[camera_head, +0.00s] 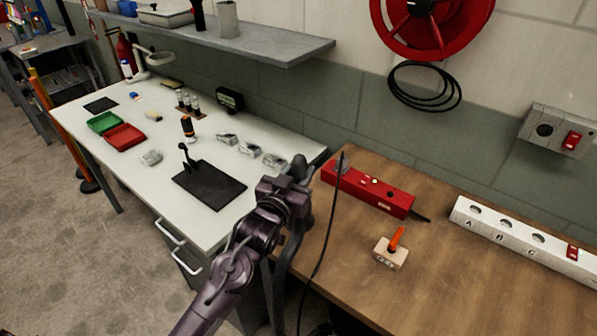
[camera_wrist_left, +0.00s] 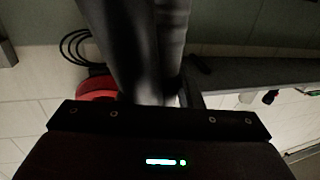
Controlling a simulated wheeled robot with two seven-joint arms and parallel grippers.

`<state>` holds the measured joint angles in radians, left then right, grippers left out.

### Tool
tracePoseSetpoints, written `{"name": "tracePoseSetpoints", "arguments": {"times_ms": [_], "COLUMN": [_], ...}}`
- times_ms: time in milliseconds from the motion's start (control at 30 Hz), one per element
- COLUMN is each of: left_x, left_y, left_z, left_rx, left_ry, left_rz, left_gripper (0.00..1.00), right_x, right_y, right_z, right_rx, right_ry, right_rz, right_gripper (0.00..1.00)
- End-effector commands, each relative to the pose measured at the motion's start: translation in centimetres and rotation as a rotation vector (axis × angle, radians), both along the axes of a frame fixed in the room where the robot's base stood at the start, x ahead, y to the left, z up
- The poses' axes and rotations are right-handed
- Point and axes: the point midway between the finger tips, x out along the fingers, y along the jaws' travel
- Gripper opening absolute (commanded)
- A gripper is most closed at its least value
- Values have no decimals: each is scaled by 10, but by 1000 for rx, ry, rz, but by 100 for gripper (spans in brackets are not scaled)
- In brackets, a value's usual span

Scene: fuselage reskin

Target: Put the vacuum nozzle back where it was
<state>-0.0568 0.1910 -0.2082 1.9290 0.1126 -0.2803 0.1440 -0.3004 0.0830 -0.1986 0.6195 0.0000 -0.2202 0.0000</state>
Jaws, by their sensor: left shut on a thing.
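The vacuum nozzle (camera_head: 301,168) is a dark grey piece in the head view, at the gap between the white table and the wooden bench. In the wrist view a thick dark grey tube (camera_wrist_left: 135,45), likely the nozzle, fills the upper middle, blurred and close. My left gripper (camera_head: 292,185) is shut on the nozzle. It appears over the right end of the white table, near the bench's left edge. Its fingertips are largely hidden. A dark hose (camera_head: 290,250) hangs down beside the gripper. My right gripper is not in view.
The wooden bench (camera_head: 450,285) carries a red power strip (camera_head: 365,188), a white socket strip (camera_head: 520,238) and a small block with an orange lever (camera_head: 391,252). A thin black cable (camera_head: 325,245) runs down its left side. A black mat (camera_head: 209,185) lies on the white table.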

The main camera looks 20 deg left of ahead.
Motion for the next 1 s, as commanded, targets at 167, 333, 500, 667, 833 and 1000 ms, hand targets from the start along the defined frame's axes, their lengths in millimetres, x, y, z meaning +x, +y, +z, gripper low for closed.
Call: {"name": "tracePoseSetpoints", "arguments": {"times_ms": [167,333,500,667,833,1000], "left_x": [0,0,0,0,-12,-46], "left_y": [0,0,0,0,1,5], "left_z": [-1,-2,-2,-1,-2,-3], "left_rx": [0,0,0,0,0,0], "left_ry": [-1,0,0,0,2,2], "left_rz": [0,0,0,0,0,-1], "left_gripper": [0,47,54,54,54,54], "right_x": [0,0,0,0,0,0], "right_y": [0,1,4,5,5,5], "right_z": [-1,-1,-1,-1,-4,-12], "right_rx": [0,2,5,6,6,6], "right_ry": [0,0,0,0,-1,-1], "right_rz": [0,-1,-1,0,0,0], "right_gripper": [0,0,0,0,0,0]}}
